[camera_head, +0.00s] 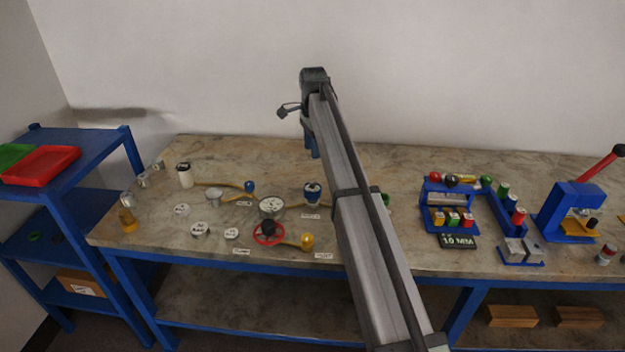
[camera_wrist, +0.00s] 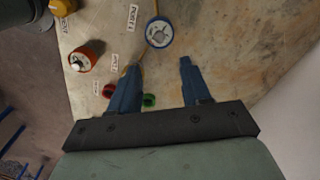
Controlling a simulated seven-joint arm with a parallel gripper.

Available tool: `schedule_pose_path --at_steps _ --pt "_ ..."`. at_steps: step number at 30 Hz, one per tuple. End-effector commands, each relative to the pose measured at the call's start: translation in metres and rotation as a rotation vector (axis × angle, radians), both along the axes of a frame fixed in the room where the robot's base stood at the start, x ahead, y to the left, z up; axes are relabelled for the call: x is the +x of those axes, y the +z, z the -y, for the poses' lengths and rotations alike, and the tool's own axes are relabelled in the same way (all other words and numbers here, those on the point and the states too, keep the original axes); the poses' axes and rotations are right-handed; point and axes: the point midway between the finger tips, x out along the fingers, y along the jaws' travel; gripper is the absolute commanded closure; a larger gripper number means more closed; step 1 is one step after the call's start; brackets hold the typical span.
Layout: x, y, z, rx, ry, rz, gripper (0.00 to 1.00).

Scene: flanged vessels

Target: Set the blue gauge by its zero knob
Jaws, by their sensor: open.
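A round blue-rimmed device with a pale face (camera_wrist: 159,32), which looks like the blue gauge, is at the top middle of the wrist view, just beyond my fingertips. A blue-and-white device (camera_head: 312,192) on the bench in the head view looks like the same one. A small grey part shows at its centre, but I cannot tell whether it is the zero knob. My gripper (camera_wrist: 158,66) is open, with its two blue fingers apart and nothing between them. In the head view my gripper (camera_head: 312,146) hangs above the bench behind the gauge, partly hidden by my arm.
A red wheel (camera_head: 268,233), a yellow ball (camera_head: 307,241) and a blue ball (camera_head: 249,187) stand nearby on the bench. Blue racks with coloured cylinders (camera_head: 455,205) and a blue press (camera_head: 568,212) stand to the right. The back of the bench is mostly clear.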

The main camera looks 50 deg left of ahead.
Motion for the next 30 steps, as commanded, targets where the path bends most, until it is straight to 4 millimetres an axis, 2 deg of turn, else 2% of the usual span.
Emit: schedule_pose_path --at_steps 18,24,30 --pt "0.001 -0.102 0.000 -0.002 0.002 -0.001 0.52" --pt "0.001 -0.120 -0.001 -0.002 0.002 -0.001 0.52" --pt "0.001 -0.126 -0.001 -0.001 0.002 0.000 0.52"
